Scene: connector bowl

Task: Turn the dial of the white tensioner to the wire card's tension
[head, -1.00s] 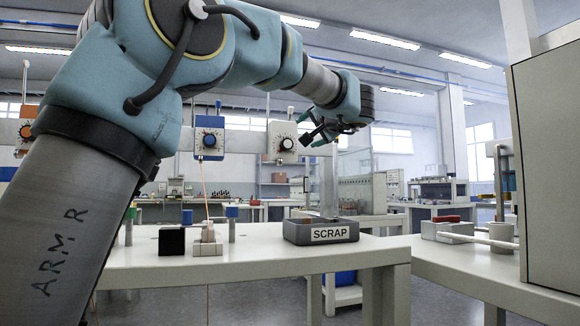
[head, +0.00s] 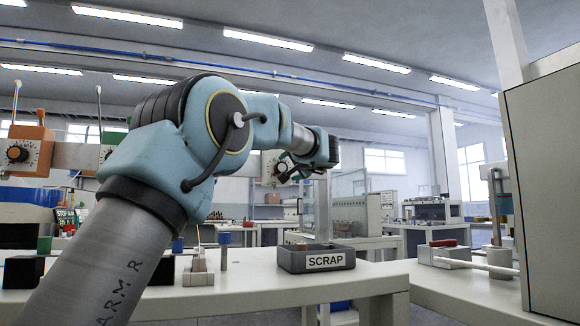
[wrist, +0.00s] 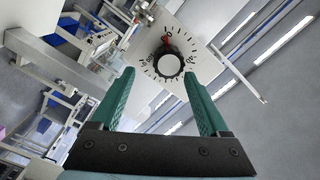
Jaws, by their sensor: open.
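The white tensioner (head: 268,166) hangs on the rail in the middle of the head view, partly behind my gripper. In the wrist view its white face (wrist: 192,22) carries a black dial (wrist: 168,66) with a pale centre, ringed by scale marks. A red mark shows at the dial's upper edge, near digits I cannot read surely. My gripper (wrist: 158,74) is open, its two green fingers on either side of the dial in the picture. Nothing is held, and I cannot tell whether the fingers touch the dial. I cannot make out the wire card.
An orange tensioner (head: 27,150) hangs at the left. The grey SCRAP tray (head: 318,260) stands on the white table (head: 250,287). Small posts and blocks stand on the table's left part. A tall cabinet (head: 545,180) closes off the right.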

